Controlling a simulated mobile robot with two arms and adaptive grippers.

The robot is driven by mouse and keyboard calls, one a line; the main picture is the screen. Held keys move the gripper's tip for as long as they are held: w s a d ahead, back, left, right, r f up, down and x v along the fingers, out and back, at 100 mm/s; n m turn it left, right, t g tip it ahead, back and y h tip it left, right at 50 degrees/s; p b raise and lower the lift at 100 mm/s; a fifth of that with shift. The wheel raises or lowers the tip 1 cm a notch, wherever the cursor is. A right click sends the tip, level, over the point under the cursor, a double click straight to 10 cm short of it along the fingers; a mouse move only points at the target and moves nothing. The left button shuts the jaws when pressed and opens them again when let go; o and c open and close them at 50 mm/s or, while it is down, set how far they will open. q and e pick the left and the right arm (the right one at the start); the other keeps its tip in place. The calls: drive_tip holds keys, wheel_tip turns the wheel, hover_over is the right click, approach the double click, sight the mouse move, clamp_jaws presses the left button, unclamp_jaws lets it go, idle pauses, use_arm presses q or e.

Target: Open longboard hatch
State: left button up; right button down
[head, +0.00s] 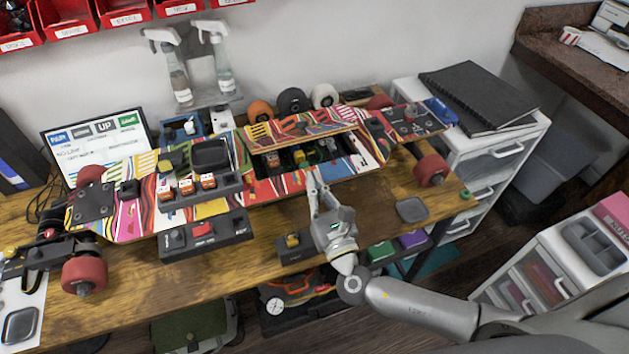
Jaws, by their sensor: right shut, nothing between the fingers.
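The longboard (130,215) with a colorful striped deck lies across the wooden workbench, with red wheels at both ends. In its deck, right of the middle, a hatch compartment (262,163) shows dark, with small green, yellow and orange parts inside. A striped panel that looks like the hatch lid (285,132) stands raised along the far edge of the compartment; its exact tilt is hard to tell. My right gripper (313,178) is shut and empty at the near edge of the opening; I cannot tell whether it touches the deck. My left gripper is not in view.
Dark switch modules (205,235) sit on and in front of the deck. Spray bottles (222,62) and spare wheels (291,101) stand behind it. A white drawer unit (500,150) with a black notebook (478,95) is at the right.

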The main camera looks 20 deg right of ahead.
sight(304, 170)
drive_tip(key=w, duration=0.2)
drive_tip(key=w+r+p, duration=0.1)
drive_tip(key=w, duration=0.4)
drive_tip(key=shift+w+a+r, duration=0.1)
drive_tip(key=shift+w+r, duration=0.05)
drive_tip(key=shift+r+p, duration=0.4)
drive_tip(key=shift+p, duration=0.35)
